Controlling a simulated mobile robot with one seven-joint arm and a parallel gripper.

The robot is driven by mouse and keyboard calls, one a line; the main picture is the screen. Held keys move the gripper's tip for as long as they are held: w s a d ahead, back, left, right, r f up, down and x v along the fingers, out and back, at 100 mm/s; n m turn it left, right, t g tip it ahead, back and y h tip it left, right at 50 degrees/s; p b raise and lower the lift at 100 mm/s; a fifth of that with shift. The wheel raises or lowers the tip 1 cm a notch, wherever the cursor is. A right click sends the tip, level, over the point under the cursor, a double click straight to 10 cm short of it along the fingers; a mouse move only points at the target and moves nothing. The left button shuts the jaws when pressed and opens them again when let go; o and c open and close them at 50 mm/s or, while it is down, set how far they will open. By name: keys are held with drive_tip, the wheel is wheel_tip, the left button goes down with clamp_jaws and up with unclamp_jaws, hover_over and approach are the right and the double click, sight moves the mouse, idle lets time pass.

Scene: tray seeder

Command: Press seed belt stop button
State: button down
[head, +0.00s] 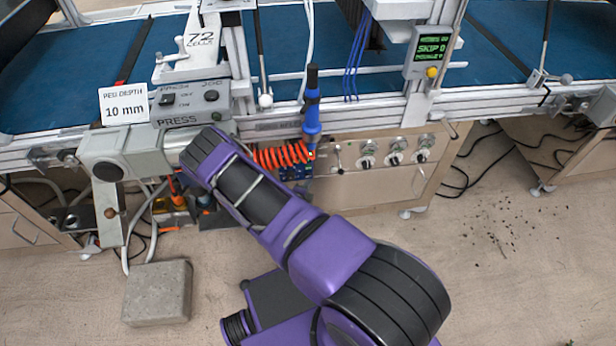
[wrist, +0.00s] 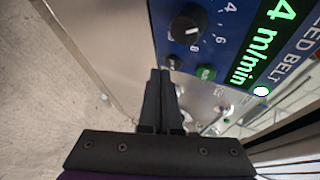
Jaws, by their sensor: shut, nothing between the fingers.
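The blue seed belt panel (wrist: 165,13) fills the top of the wrist view, with "SEED BELT" lettering and a green "4 m/min" display (wrist: 262,45). It carries a black dial (wrist: 188,27), a green button (wrist: 205,73) and a small dark round button or knob (wrist: 173,62). No stop label is readable. My gripper (wrist: 160,73) is shut and empty. Its fingertips appear just below and left of the small dark round control; I cannot tell whether they touch it. In the head view my purple arm hides the gripper.
In the head view, a grey "PRESS" box (head: 190,120) and a "10 mm" sign (head: 124,104) stand beside my arm. A blue tool (head: 311,110) hangs near an orange coiled hose (head: 280,156). A concrete block (head: 158,292) lies on the floor at left.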

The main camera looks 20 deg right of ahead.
drive_tip(key=shift+w, duration=0.2)
drive_tip(key=shift+w+d, duration=0.1)
drive_tip(key=shift+w, duration=0.15)
idle(0.6)
drive_tip(key=shift+s, duration=0.4)
drive_tip(key=shift+s, duration=0.15)
drive_tip(key=s+p, duration=0.1)
drive_tip(key=s+a, duration=0.1)
drive_tip(key=s, duration=0.1)
drive_tip(key=s+a+p, duration=0.1)
drive_tip(key=s, duration=0.1)
drive_tip(key=shift+s+p, duration=0.25)
drive_tip(key=shift+p, duration=0.05)
drive_tip(key=shift+r, duration=0.1)
idle(0.8)
